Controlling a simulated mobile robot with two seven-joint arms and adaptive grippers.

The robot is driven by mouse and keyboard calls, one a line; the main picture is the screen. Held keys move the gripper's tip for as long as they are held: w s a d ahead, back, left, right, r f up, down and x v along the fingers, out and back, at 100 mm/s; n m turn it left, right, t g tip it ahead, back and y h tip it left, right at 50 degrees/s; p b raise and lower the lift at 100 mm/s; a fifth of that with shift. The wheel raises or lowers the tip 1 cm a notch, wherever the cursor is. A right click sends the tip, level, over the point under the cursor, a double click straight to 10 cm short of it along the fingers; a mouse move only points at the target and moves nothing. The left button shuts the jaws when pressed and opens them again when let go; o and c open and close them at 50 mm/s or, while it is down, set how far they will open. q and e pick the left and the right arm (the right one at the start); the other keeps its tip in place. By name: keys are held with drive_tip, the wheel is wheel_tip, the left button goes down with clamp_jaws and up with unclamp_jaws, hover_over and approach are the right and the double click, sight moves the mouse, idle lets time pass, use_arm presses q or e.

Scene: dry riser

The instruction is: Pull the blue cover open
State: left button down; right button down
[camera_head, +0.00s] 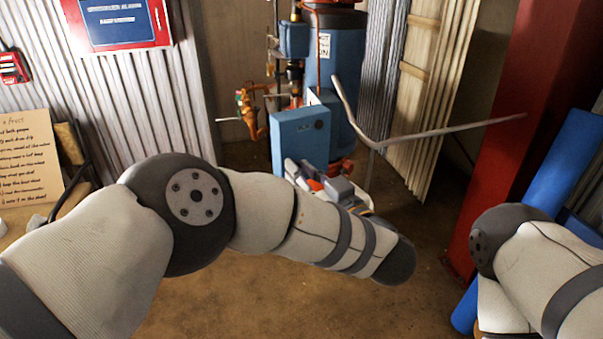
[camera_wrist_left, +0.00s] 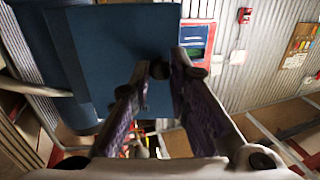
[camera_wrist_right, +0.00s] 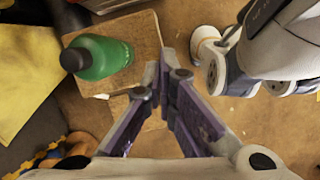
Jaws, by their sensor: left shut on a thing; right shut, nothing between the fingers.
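The blue cover (camera_head: 299,138) is a flat blue panel with a small dark round knob, on the blue riser equipment at the back centre. It also fills the upper middle of the left wrist view (camera_wrist_left: 125,35). My left gripper (camera_head: 312,178) is at the cover's lower edge, partly hidden by my own arm. In the left wrist view its fingers are on the cover, with a small dark part between the tips. Exactly where they grip is hard to see. My right gripper (camera_wrist_right: 166,78) is shut and empty, well away from the cover.
A bent grey rail (camera_head: 430,132) runs right of the riser equipment. A red column (camera_head: 520,130) stands right, beside a blue cylinder (camera_head: 565,170). A green bottle (camera_wrist_right: 103,57) stands near my right gripper. The brown floor (camera_head: 260,300) before the riser looks clear.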

sight(303, 123)
idle(0.4)
use_arm(q)
drive_tip(key=c, duration=1.5)
unclamp_jaws()
wheel_tip(303, 123, up, 10)
drive_tip(key=shift+r, duration=0.1)
